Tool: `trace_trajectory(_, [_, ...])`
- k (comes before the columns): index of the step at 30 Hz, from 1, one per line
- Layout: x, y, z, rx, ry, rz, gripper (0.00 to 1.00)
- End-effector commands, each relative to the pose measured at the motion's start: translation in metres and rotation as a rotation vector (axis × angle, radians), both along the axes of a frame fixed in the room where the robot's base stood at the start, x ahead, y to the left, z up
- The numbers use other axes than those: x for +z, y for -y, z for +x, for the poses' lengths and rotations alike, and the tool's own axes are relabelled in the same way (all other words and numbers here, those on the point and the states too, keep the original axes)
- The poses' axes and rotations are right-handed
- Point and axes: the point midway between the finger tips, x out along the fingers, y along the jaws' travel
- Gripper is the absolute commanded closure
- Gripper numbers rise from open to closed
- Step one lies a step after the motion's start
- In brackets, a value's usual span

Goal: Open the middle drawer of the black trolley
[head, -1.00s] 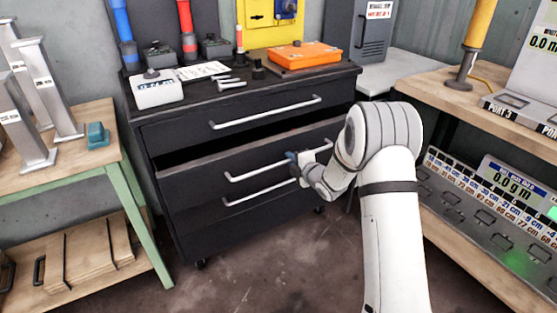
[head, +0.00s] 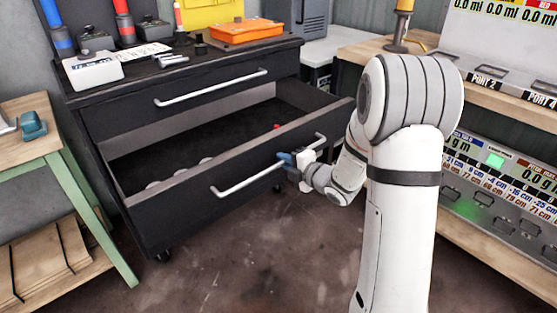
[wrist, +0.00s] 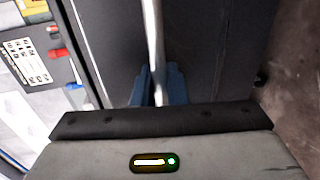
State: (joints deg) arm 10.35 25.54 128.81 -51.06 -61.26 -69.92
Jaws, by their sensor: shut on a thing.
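The black trolley (head: 110,97) stands at the left and centre in the head view. Its middle drawer (head: 170,208) is pulled well out, with its inside showing. The silver bar handle (head: 240,186) runs across the drawer's front. My gripper (head: 287,159) is shut on this handle, right of its middle. In the wrist view, the bar (wrist: 153,35) passes between the blue fingers (wrist: 157,86). The top drawer (head: 200,92) is closed. The lowest drawer is hidden behind the open one.
Pale round items (head: 180,174) and a small red item (head: 277,127) lie in the open drawer. An orange case (head: 245,30) and a white box (head: 92,69) are on the trolley top. A wooden table (head: 35,135) is at left. Bare floor (head: 240,255) lies in front.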

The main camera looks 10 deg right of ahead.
Motion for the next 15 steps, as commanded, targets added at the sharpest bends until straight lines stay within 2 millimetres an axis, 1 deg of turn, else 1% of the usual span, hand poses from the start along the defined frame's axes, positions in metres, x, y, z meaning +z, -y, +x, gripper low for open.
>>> trace_trajectory(8, [-0.0016, 0.0003, -0.0001, -0.003, -0.005, 0.000, 1.00])
trace_trajectory(9, [-0.0016, 0.0003, -0.0001, -0.002, -0.004, -0.001, 0.85])
trace_trajectory(15, [-0.0008, -0.0003, 0.0001, -0.001, -0.002, 0.000, 0.69])
